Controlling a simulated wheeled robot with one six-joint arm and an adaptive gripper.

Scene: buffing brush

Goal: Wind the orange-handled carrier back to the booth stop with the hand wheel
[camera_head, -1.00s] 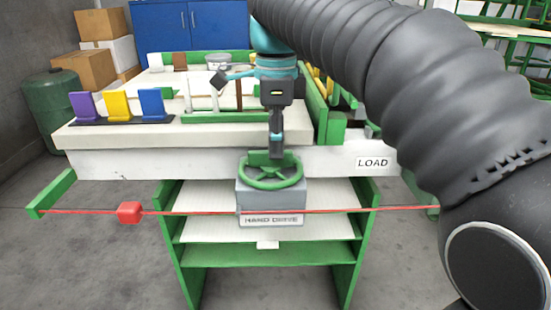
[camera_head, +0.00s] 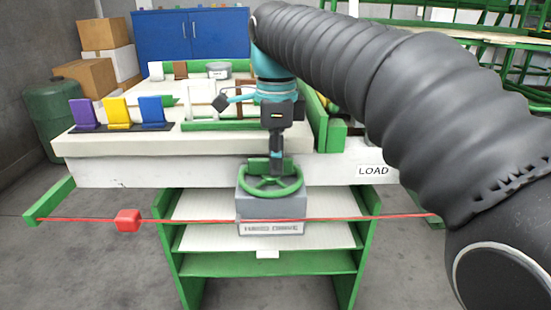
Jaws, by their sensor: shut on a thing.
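The green hand wheel (camera_head: 270,188) lies on top of the grey box marked HAND DRIVE (camera_head: 272,208), at the front middle of the bench. My gripper (camera_head: 277,164) points down at the far side of the wheel and is shut on it there. The exact grip is small and partly hidden by the fingers. I cannot make out the orange-handled carrier or the booth stop; my arm covers much of the right side. A LOAD label (camera_head: 373,170) is on the bench front at the right.
A red block (camera_head: 128,220) sits on a red line across the bench front. Purple (camera_head: 84,112), yellow (camera_head: 116,111) and blue (camera_head: 152,109) upright pieces stand at the bench's left. White posts and a grey round tin (camera_head: 218,69) stand behind.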

